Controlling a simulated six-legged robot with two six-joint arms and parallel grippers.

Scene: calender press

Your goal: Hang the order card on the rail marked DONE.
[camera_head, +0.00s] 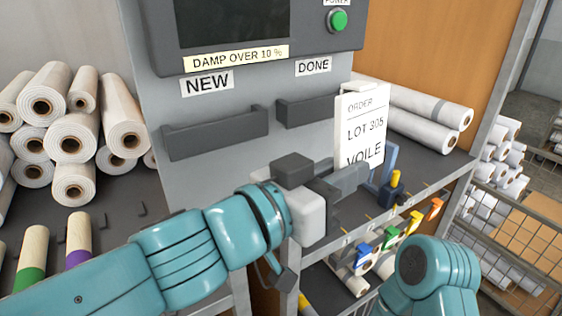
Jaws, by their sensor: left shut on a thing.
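The white order card (362,128) reads ORDER, LOT 305, VOILE. My left gripper (350,178) is shut on the card near its lower edge and holds it upright, to the right of the rails. The rail marked DONE (300,112) is a dark ledge on the grey panel, under the DONE label (313,66). The card's left edge overlaps the right end of this rail in the picture; I cannot tell whether they touch. The rail marked NEW (215,136) is bare, under the NEW label (207,82). My right arm shows at the lower right, but its gripper is not visible.
White fabric rolls (72,118) are stacked on the left table, and more rolls (425,105) lie on the right shelf. Coloured tags (388,238) hang along the shelf's front edge. A control box with a green button (338,20) is above the rails.

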